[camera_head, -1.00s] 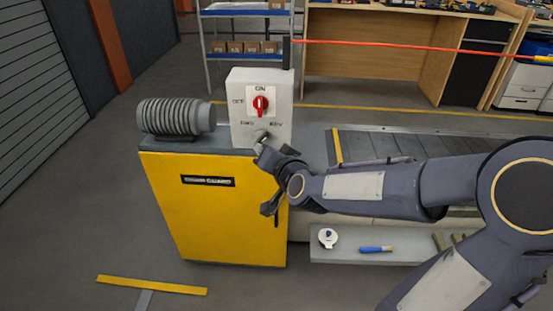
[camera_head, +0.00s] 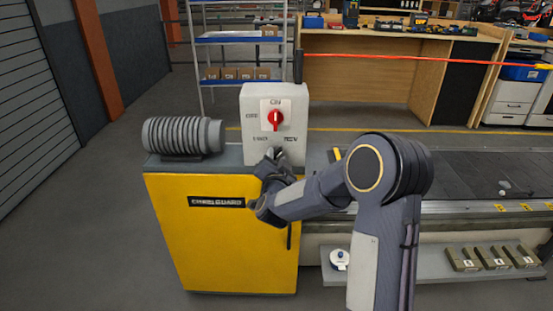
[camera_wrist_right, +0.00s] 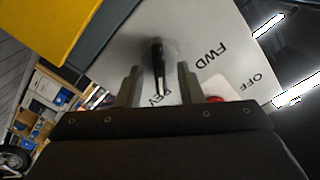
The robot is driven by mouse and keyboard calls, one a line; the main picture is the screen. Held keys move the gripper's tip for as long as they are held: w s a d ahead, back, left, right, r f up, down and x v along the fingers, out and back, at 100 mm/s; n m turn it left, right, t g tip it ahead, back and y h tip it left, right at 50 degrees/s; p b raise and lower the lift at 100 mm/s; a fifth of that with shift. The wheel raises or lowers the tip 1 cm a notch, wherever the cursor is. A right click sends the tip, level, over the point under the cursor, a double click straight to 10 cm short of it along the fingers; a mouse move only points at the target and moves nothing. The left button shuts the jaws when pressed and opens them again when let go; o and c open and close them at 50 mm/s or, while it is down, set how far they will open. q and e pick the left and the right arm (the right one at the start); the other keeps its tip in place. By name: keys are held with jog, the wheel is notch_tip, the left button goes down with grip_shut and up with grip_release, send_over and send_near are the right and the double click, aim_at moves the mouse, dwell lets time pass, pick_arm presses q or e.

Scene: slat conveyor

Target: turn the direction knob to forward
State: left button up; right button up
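The white control box (camera_head: 255,140) stands on the yellow cabinet and carries a red switch (camera_head: 275,119) above and the direction knob (camera_head: 279,152) below. My right gripper (camera_head: 272,165) is at the knob in the head view and partly hides it. In the right wrist view the knob (camera_wrist_right: 158,62) is a dark bar with a white line, between the two fingers of my right gripper (camera_wrist_right: 158,85). Gaps show on both sides, so the gripper is open around it. The bar's lower end lies near the partly hidden REV label; FWD (camera_wrist_right: 208,55) is to the right. My left gripper is not in view.
The yellow cabinet (camera_head: 215,235) stands below, with a grey ribbed motor (camera_head: 180,135) left of the box. The conveyor (camera_head: 460,180) runs off to the right. A low shelf (camera_head: 425,268) holds a white roll (camera_head: 339,259) and several small blocks.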

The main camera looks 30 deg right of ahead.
jog(key=shift+w+d, duration=0.1)
jog(key=shift+w, duration=0.1)
jog(key=shift+c, duration=0.3)
grip_shut()
